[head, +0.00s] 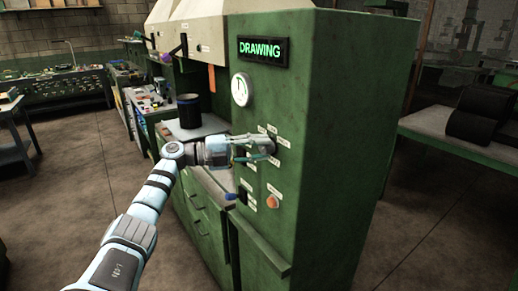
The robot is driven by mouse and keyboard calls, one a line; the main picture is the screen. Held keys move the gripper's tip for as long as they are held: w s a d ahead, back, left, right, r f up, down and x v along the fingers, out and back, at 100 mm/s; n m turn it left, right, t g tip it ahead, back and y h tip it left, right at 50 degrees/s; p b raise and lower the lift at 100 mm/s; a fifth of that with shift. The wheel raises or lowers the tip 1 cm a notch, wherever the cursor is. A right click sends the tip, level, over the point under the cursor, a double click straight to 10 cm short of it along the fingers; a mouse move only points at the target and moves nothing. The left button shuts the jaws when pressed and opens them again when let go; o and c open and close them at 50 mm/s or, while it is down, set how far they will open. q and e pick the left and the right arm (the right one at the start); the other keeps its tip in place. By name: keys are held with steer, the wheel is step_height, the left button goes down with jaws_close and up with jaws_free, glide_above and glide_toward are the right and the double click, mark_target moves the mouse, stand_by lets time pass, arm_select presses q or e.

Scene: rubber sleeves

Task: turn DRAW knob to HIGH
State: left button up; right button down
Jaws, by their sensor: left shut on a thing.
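The green machine cabinet (335,120) has a lit sign (263,51) reading DRAWING. On its panel, a dark knob (269,145) sits among several small white labels, too small to read. I take it to be the DRAW knob; its pointer direction cannot be made out. My left gripper (263,148) reaches in from the left and is shut on the knob, its fingers partly hiding it. My right gripper is out of view.
A round white gauge (240,89) is above the knob. An orange-red button (272,202) and a blue control (231,197) are below. A dark canister (189,110) stands on the counter behind my arm. A bench (465,150) holds black rolls at right. Floor at lower right is clear.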

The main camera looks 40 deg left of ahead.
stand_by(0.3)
arm_select(q)
steer(key=o, duration=1.2)
steer(key=shift+c, duration=0.2)
steer(key=v, duration=1.2)
steer(key=shift+a, duration=0.1)
